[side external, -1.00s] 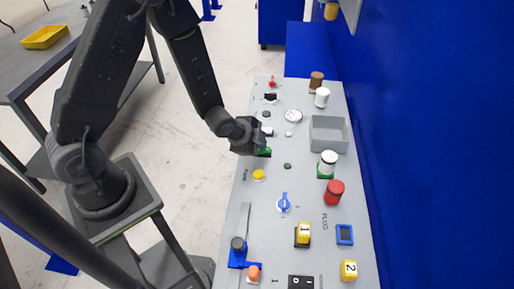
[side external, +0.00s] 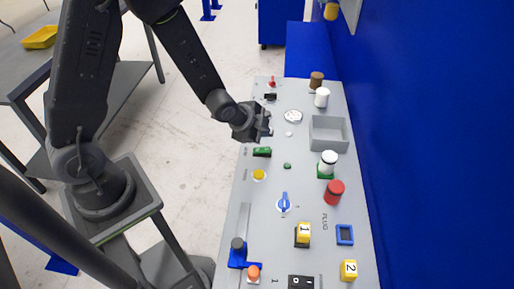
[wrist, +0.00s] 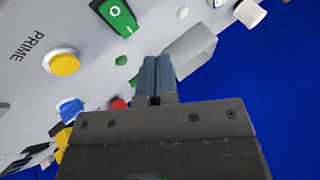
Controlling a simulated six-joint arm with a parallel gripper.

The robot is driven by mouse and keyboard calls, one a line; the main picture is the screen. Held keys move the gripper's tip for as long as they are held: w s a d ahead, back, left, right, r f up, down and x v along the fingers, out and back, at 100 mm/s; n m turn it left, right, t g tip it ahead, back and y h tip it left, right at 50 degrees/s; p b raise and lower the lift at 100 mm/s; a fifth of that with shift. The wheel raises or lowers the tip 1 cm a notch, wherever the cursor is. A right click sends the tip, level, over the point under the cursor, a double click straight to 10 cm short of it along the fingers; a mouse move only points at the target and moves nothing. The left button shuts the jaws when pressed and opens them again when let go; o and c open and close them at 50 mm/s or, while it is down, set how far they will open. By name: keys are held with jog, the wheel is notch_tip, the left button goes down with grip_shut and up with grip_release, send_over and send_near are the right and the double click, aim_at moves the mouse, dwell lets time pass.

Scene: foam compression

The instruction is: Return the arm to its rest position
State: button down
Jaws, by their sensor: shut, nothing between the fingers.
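My gripper (side external: 266,127) hangs over the left edge of the grey panel (side external: 310,180), toward its far end in the side view. In the wrist view its two fingers (wrist: 157,60) are together with nothing between them. A green rocker switch (side external: 262,152) lies just nearer than the gripper, apart from it; it also shows at the top of the wrist view (wrist: 118,16).
A blue wall (side external: 430,140) stands right. Open floor (side external: 190,160) lies left.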

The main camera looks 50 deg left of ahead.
jog(key=shift+w+d+r, duration=0.1)
jog(key=shift+r, duration=0.6)
